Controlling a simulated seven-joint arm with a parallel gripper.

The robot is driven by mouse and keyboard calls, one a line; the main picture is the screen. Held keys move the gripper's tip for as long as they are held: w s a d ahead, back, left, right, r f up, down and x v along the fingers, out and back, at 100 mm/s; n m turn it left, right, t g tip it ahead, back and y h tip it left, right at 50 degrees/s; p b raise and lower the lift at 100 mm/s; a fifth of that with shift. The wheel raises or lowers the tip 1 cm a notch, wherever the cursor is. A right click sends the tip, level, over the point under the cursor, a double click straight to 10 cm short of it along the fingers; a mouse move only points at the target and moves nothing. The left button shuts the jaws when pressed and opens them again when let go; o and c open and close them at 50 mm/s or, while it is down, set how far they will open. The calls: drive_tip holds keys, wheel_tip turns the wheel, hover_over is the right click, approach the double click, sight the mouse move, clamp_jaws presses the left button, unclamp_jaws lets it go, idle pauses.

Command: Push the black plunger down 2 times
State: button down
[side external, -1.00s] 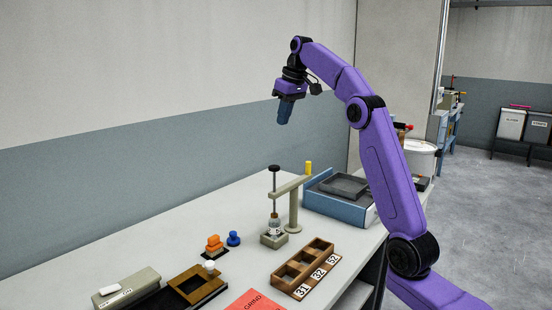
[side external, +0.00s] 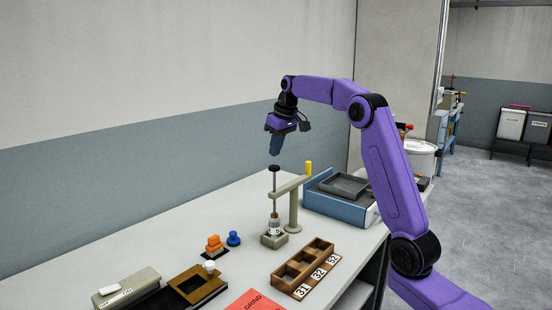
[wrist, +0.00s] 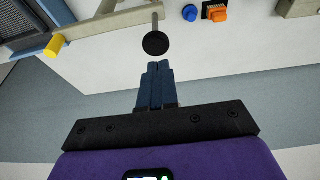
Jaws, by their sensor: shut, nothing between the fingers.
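The black plunger (side external: 274,168) has a round black knob on a thin upright rod, above a small bottle in a pale holder (side external: 274,238) beside a grey-green stand (side external: 294,205). The knob stands high above the holder. My gripper (side external: 275,152) is shut and empty, pointing down just above the knob, with a small gap seen from the side. In the wrist view the black knob (wrist: 156,44) lies just beyond the shut fingertips (wrist: 159,66) and looks apart from them.
A yellow cap (side external: 308,167) tops the stand. A wooden tray with numbered slots (side external: 303,268), an orange block (side external: 214,244), a blue knob (side external: 233,239), a red sheet (side external: 254,300) and a blue box (side external: 330,205) lie around on the bench.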

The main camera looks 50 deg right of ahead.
sight(274, 167)
drive_tip(key=shift+f, duration=1.75)
drive_tip(key=shift+f, duration=0.3)
wheel_tip(274, 167, down, 7)
drive_tip(key=shift+f, duration=0.15)
drive_tip(key=shift+s, duration=0.1)
drive_tip(key=shift+r, duration=0.4)
drive_tip(key=w+v, duration=0.1)
drive_tip(key=v, duration=1.2)
drive_tip(key=shift+r, duration=0.55)
